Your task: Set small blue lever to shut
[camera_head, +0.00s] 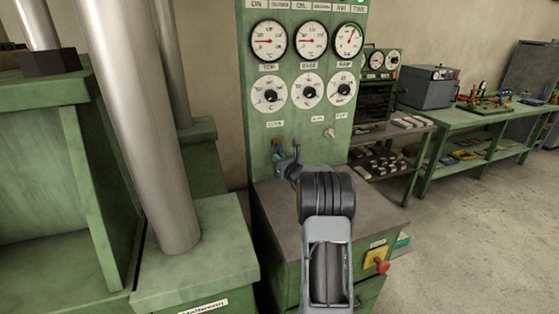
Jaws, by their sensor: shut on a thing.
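The small blue lever (277,146) is low on the front of the green gauge panel (257,120), at its left side. It is small in the picture and its lower part is hidden, so its exact setting is hard to tell. My arm reaches up from the bottom of the view over the console. My gripper (279,159) is at the blue lever, partly hidden by my own wrist, and is shut on it.
A dark lever with a round knob (296,145) stands close to the right of my gripper. A small pale switch (330,133) is further right on the panel. A red knob on a yellow plate (381,265) is on the console front. A thick metal column (145,120) stands left.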

